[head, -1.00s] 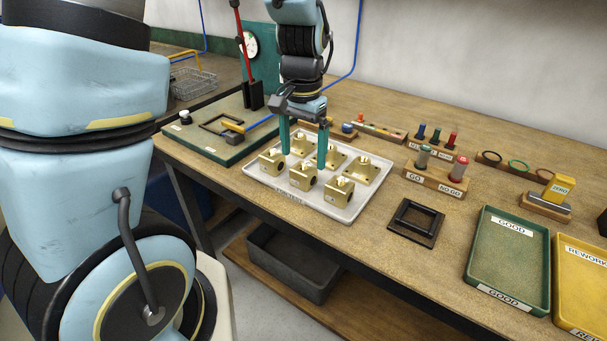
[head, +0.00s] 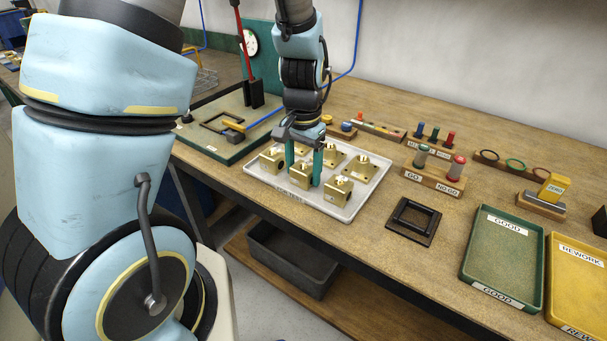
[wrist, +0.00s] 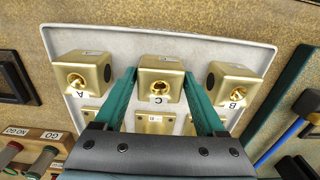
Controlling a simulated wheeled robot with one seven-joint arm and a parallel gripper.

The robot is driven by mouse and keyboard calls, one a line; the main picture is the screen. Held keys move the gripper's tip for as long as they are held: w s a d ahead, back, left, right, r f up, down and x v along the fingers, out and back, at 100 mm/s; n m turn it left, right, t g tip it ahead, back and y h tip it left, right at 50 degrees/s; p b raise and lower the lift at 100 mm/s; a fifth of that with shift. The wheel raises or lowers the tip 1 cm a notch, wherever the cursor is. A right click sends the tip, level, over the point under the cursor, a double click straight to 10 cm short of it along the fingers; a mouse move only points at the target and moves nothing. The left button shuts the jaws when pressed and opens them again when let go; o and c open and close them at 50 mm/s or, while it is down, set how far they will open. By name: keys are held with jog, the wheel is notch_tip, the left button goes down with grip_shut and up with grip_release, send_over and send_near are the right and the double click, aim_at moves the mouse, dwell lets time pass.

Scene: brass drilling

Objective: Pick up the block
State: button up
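The brass block labelled C (wrist: 160,82) is in the middle of the front row on the white tray (head: 345,213). In the head view this block (head: 300,176) still rests on the tray. My gripper (wrist: 160,76) has its two green fingers down on either side of it, close against its sides. In the head view my gripper (head: 303,168) covers part of the block. Block A (wrist: 82,72) is on the left and block B (wrist: 234,82) on the right in the wrist view.
Behind the row stand several flanged brass parts (head: 359,168). A dark square frame (head: 413,221), a green GOOD tray (head: 502,258) and a yellow REWORK tray (head: 577,285) are to the right. A green gauge plate (head: 205,142) is at left. Bare bench lies between.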

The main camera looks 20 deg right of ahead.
grip_shut()
dwell(0.3)
dwell(0.3)
